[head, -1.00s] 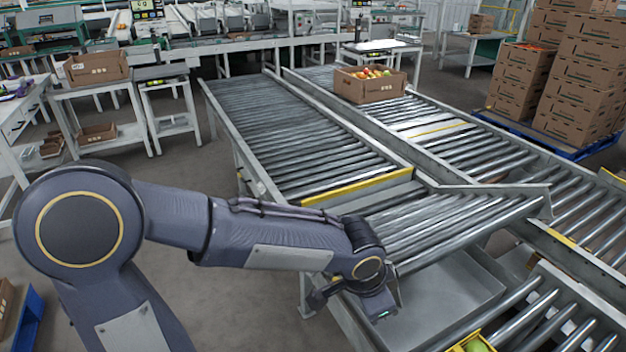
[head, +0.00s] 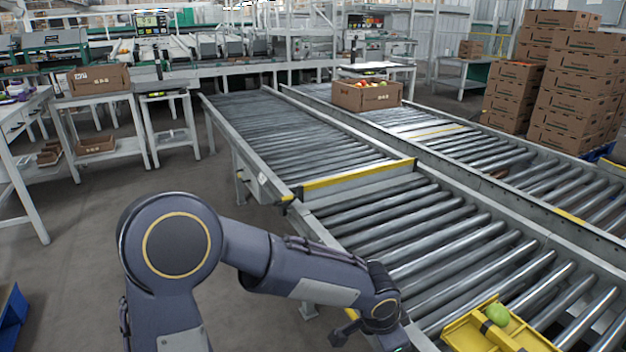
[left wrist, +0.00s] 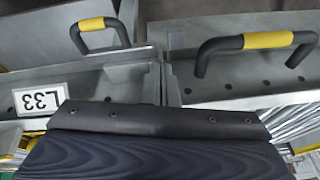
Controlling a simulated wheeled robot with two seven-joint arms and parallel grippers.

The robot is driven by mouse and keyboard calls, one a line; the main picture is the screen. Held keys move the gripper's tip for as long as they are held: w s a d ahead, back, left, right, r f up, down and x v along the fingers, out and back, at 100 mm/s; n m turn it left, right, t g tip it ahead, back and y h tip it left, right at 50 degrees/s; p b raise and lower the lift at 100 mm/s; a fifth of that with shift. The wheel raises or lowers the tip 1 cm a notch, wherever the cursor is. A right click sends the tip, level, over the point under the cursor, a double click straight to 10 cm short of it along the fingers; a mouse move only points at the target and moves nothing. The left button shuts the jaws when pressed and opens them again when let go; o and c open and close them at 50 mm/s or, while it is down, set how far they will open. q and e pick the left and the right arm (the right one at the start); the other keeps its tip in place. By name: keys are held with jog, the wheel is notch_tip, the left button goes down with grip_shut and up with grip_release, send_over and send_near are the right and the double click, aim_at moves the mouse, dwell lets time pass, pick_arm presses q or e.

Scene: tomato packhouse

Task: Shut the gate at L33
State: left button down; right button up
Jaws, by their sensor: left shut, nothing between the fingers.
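The gate (head: 420,225) is a hinged section of steel rollers in the near conveyor line. The L33 plate (left wrist: 38,101) shows upside down at the left of the left wrist view, on a grey panel. Two black handles with yellow grips, one at left (left wrist: 97,24) and one at right (left wrist: 268,41), show there too. My left gripper (head: 396,343) is shut and empty beside the line's near side, partly cut off by the frame bottom. My right gripper is out of view.
A yellow tray (head: 462,335) with a green fruit (head: 497,314) is on the near rollers. A carton of fruit (head: 366,96) stands on the parallel conveyor. Stacked cartons (head: 575,90) stand at right. Floor at left (head: 80,240) is mostly clear.

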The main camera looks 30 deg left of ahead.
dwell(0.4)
pick_arm(q)
jog(key=s+d+r+p, duration=0.4)
jog(key=s+r+p, duration=0.2)
jog(key=r, duration=0.3)
jog(key=shift+s+r, duration=0.35)
jog(key=shift+s, duration=0.2)
